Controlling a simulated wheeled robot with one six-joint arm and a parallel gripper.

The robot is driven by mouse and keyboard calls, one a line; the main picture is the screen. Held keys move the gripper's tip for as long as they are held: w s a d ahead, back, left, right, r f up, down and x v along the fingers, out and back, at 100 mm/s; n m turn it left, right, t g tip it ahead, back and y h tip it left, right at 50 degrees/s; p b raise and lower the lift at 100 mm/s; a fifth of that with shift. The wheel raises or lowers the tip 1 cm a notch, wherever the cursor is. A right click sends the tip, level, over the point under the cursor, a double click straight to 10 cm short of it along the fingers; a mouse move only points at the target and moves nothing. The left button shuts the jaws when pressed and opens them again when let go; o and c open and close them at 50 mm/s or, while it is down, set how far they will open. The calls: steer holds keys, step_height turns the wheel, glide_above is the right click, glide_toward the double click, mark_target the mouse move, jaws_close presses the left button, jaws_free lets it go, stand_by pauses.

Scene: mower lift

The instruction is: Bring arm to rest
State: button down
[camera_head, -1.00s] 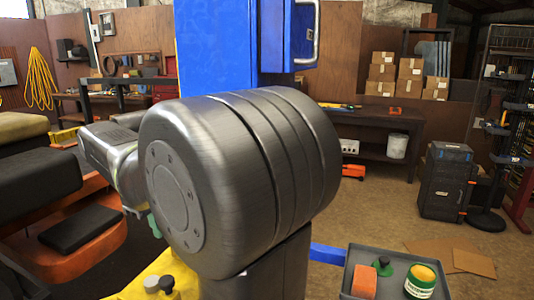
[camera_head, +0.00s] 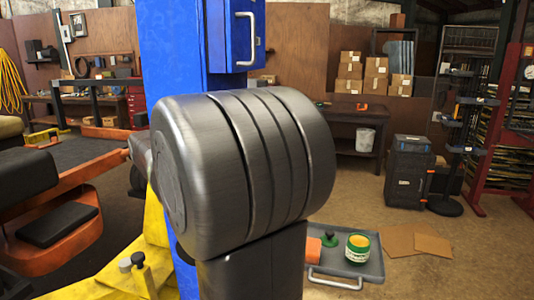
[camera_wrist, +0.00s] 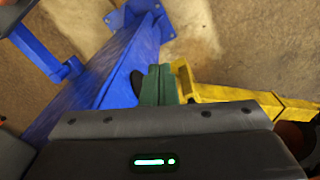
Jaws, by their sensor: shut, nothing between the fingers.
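My arm's big grey joint fills the middle of the head view, and my gripper is hidden behind it there. In the wrist view my gripper (camera_wrist: 160,72) shows as two green fingers pressed together, with nothing between them. The fingers point down past a blue beam (camera_wrist: 95,85) of the lift and a yellow lift part (camera_wrist: 225,93), over the concrete floor. I cannot tell how far they are from the yellow part.
The blue lift column (camera_head: 172,50) stands just behind my arm. An orange and black mower (camera_head: 50,225) is on the left, above yellow lift parts (camera_head: 110,280). A grey tray (camera_head: 372,268) holds a green-and-yellow tin (camera_head: 358,248). Floor is open toward the black toolbox (camera_head: 410,172).

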steer(key=shift+m, duration=0.9)
steer(key=d, duration=0.3)
steer(key=w+d+f, duration=0.1)
steer(key=shift+d, duration=0.15)
steer(key=shift+s+f, duration=0.1)
